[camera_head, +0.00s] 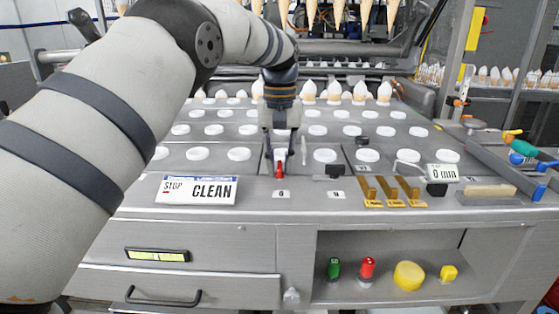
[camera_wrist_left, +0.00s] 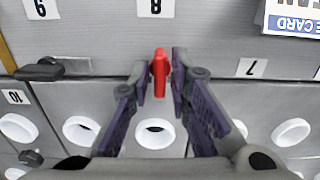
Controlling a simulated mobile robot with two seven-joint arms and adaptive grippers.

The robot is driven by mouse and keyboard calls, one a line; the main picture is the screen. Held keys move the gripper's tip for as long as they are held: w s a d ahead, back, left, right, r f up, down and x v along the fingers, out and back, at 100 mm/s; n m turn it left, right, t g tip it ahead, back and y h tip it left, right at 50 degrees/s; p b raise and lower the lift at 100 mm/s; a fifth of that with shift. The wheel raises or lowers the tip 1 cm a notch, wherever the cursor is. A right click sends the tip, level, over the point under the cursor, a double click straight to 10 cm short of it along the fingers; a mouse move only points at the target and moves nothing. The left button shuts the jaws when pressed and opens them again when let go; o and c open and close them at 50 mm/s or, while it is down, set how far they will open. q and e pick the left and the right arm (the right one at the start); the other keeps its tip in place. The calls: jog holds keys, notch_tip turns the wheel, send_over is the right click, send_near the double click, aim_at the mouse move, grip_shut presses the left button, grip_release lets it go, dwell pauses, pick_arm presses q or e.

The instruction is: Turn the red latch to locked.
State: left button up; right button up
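The red latch (camera_head: 280,170) is a small red handle on the front of the grey steel counter, just above a small number label. In the left wrist view the red latch (camera_wrist_left: 160,72) lies between my left fingertips (camera_wrist_left: 160,75), pointing toward the label 8. My left gripper (camera_head: 280,153) reaches down over it from above. Its fingers stand on both sides of the latch, with a narrow gap visible, so it looks open around it. Whether a finger touches it is unclear. My right gripper is not in view.
A black latch (camera_head: 335,171) sits right of the red one. A CLEAN sign (camera_head: 198,190) stands to the left. Gold clips (camera_head: 391,191) and a 0 min timer (camera_head: 442,173) lie to the right. White round holders cover the counter behind; cones stand farther back.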

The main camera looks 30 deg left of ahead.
aim_at(280, 164)
pick_arm(q)
notch_tip(280, 164, up, 8)
jog(key=shift+f, duration=0.2)
dwell(0.3)
dwell(0.4)
